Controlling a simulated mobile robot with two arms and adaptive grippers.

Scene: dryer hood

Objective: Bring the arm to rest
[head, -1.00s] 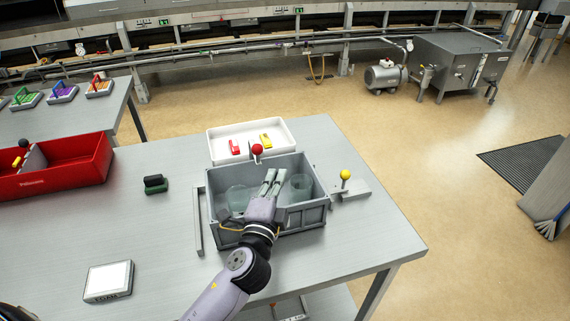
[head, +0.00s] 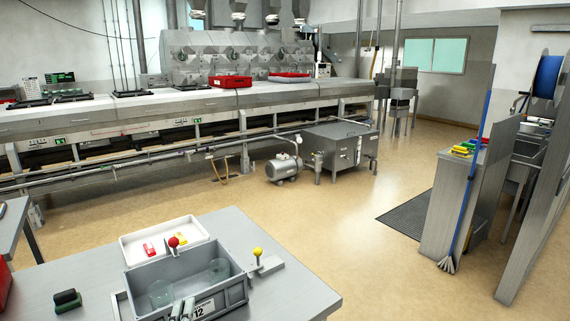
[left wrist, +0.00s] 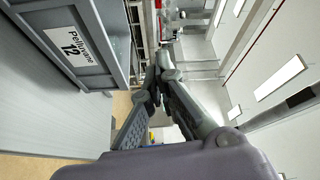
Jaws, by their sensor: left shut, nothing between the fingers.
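My left gripper (head: 182,306) shows only by its finger ends at the bottom edge of the head view, by the front wall of the grey bin (head: 222,300). Its fingers are together and empty; they also show in the left wrist view (left wrist: 158,72). In the left wrist view the bin's wall with the label 12 (left wrist: 73,47) is to the left, apart from the fingers. The bin stands on the metal table and holds clear glass vessels (head: 218,269). The rest of my left arm is out of the head view. My right gripper is in neither view.
A red knob (head: 173,242) and a yellow knob (head: 257,252) stand by the bin. A dark green block (head: 67,300) lies at left. Floor beyond the table is open.

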